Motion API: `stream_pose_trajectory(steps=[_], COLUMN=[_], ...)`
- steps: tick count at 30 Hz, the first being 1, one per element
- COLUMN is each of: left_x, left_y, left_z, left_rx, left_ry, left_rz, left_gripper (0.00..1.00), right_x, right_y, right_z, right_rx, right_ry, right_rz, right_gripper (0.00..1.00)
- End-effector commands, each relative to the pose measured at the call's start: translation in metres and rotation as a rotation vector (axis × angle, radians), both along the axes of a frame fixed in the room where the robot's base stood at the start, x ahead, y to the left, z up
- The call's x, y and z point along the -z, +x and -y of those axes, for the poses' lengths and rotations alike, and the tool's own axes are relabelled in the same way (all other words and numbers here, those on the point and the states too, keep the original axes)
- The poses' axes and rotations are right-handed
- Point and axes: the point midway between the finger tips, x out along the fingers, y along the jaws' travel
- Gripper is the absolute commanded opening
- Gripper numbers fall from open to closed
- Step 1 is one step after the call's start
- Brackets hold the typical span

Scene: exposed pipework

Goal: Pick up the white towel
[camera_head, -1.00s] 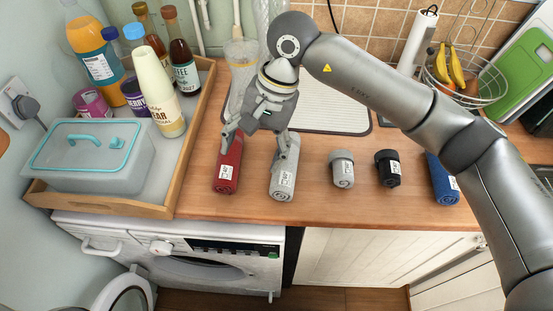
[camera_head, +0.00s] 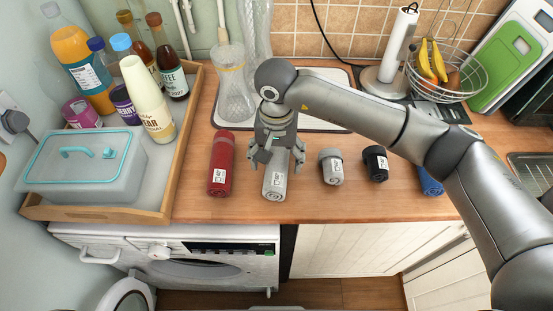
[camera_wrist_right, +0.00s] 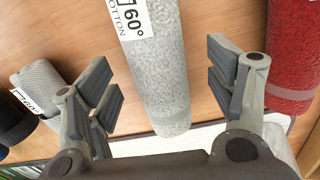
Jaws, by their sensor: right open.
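The white towel (camera_head: 274,185) is a pale rolled towel with a label, lying on the wooden worktop between a red rolled towel (camera_head: 221,165) and a small grey roll (camera_head: 331,166). My right gripper (camera_head: 275,162) is open above its far part, with one finger on each side. In the right wrist view the white towel (camera_wrist_right: 158,75) runs between the two spread fingers of the gripper (camera_wrist_right: 165,85), with visible gaps on both sides. The red towel (camera_wrist_right: 292,50) is close beside the finger on the right there. My left gripper is not in view.
A black roll (camera_head: 376,163) and a blue towel (camera_head: 430,180) lie farther right, the blue one partly behind my arm. A glass vase (camera_head: 235,95) stands behind on a draining mat. A wooden tray (camera_head: 190,140) with bottles and a lidded box is at left.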

Motion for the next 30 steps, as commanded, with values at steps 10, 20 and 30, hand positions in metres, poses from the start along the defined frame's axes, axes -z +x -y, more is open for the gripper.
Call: stream_pose_trajectory(steps=[10,20,30], left_x=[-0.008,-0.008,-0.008], left_y=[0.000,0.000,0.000], left_z=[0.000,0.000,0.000], left_rx=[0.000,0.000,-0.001], left_ry=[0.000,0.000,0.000], left_rz=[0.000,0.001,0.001], left_gripper=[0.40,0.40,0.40], right_x=[0.022,0.022,0.021], right_y=[0.000,0.000,0.001], right_z=[0.000,0.000,0.000], right_rx=[0.000,0.001,0.001], right_ry=[0.002,0.002,0.004], right_rz=[0.001,0.001,0.002], right_gripper=[0.77,0.46,0.18])
